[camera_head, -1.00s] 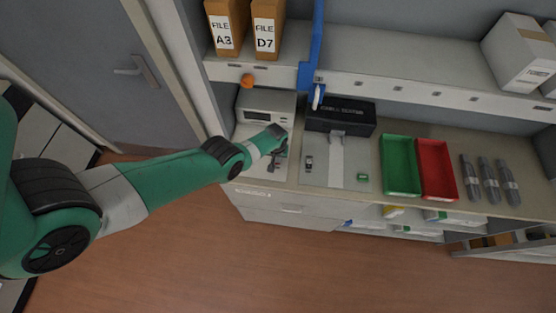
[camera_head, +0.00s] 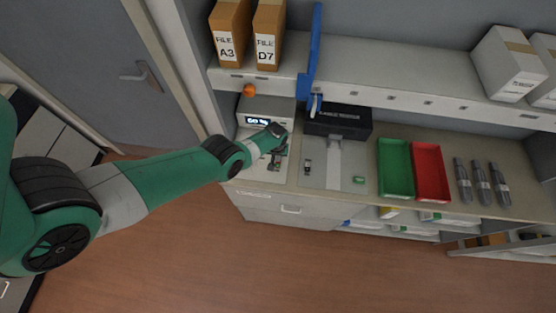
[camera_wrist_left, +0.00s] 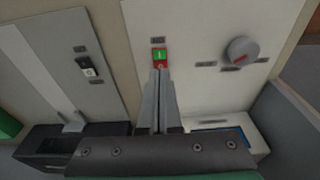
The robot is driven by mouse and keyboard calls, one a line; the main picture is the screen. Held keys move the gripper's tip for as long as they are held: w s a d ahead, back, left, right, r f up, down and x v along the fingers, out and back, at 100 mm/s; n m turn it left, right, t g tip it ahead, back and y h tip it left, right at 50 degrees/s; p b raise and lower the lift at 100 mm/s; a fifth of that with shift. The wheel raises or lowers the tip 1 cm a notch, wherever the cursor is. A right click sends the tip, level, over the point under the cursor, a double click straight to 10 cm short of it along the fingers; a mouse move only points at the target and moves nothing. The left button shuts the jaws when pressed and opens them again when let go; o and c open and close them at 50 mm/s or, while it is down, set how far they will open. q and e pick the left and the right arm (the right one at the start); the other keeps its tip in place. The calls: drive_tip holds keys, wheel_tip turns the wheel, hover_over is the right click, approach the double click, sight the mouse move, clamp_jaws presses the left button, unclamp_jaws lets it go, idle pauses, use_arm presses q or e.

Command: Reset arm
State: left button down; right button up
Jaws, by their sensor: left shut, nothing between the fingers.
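My left arm reaches in from the left in the head view. Its gripper (camera_head: 277,160) is over the white panel in front of the display unit (camera_head: 262,117). In the left wrist view the gripper (camera_wrist_left: 160,78) is shut and empty. Its fingertips are at the lower edge of a green-and-red rocker switch (camera_wrist_left: 159,58); I cannot tell whether they touch it. A round grey knob (camera_wrist_left: 241,49) with a red mark is on the same panel, right of the switch. The unit's display is lit, but its text is too small to read surely. My right gripper is out of view.
A dark box unit (camera_head: 338,122) stands right of the panel, with a small black switch (camera_head: 307,166) on the grey plate before it. A green tray (camera_head: 395,169), a red tray (camera_head: 434,172) and several dark cartridges (camera_head: 482,181) lie further right. A shelf (camera_head: 420,85) overhangs the bench.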

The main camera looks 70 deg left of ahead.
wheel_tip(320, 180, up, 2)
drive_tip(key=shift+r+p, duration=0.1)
drive_tip(key=shift+p, duration=0.65)
